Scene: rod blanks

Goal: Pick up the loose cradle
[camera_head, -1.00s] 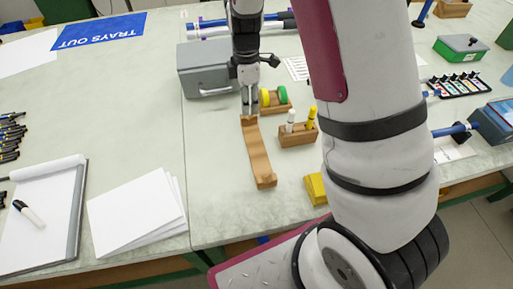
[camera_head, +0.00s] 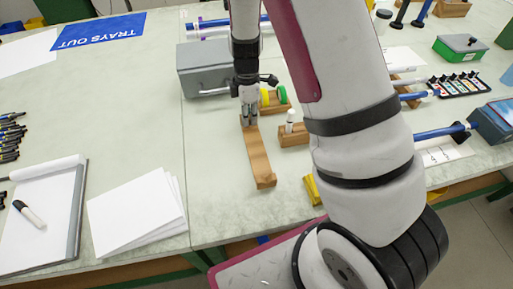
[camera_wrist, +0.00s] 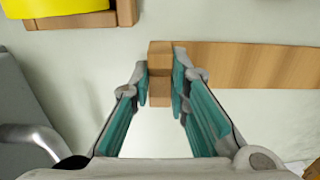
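The loose cradle (camera_head: 258,160) is a long wooden strip with a raised block at its far end. It lies lengthwise on the bench in the head view. In the wrist view its flat part (camera_wrist: 250,65) runs off to the right. My gripper (camera_head: 249,122) is at the far end. In the wrist view the two fingertips (camera_wrist: 160,82) straddle the raised block, with the pads close against both sides. The gripper looks shut on the block. The cradle seems to rest on the bench; no lift is visible.
A wooden holder (camera_head: 294,139) with a white peg stands close right of the cradle. Another holder with yellow and green discs (camera_head: 281,93) is behind it. A grey box (camera_head: 205,68) with a handle stands left of my gripper. Paper sheets (camera_head: 135,215) lie left; bench between is clear.

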